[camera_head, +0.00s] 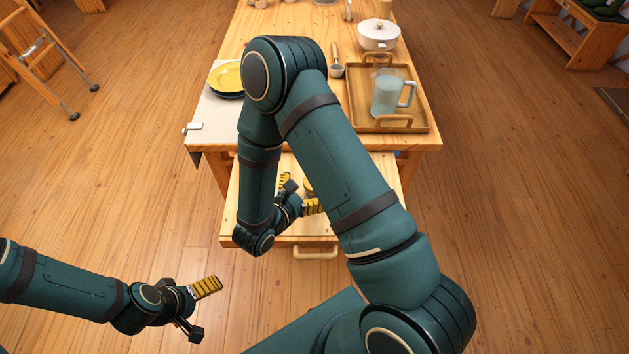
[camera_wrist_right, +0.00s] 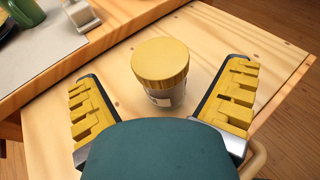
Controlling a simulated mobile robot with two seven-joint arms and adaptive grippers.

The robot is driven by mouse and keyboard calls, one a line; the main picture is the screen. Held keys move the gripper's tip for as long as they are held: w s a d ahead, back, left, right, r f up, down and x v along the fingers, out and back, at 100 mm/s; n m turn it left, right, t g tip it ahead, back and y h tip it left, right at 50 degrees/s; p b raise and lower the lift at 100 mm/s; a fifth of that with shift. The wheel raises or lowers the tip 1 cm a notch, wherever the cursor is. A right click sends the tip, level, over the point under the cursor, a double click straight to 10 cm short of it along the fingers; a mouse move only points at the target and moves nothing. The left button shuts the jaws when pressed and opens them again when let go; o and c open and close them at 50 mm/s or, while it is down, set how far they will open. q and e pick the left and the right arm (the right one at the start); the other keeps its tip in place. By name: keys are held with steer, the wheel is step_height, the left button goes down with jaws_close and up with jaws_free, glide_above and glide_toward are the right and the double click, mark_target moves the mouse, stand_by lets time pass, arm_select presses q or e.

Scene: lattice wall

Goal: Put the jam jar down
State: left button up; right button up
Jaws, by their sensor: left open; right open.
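The jam jar (camera_wrist_right: 160,66), pale with a wide yellow lid, stands upright on a light wooden pull-out board (camera_wrist_right: 215,40) in the right wrist view. My right gripper (camera_wrist_right: 163,82) is open, with one yellow-padded finger on each side of the jar and visible gaps between. In the head view my right gripper (camera_head: 299,193) is over the board, and my arm hides most of the jar there; only a bit of the yellow lid (camera_head: 308,187) shows. My left gripper (camera_head: 207,308) is open and empty over the floor at lower left.
The board has a front handle (camera_head: 316,252) and extends from the wooden table (camera_head: 420,140). A ladder stands left on open floor.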

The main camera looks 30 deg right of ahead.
steer(key=v, duration=0.8)
steer(key=shift+p, duration=0.45)
steer(key=shift+s+a, duration=0.15)
steer(key=shift+a, duration=0.05)
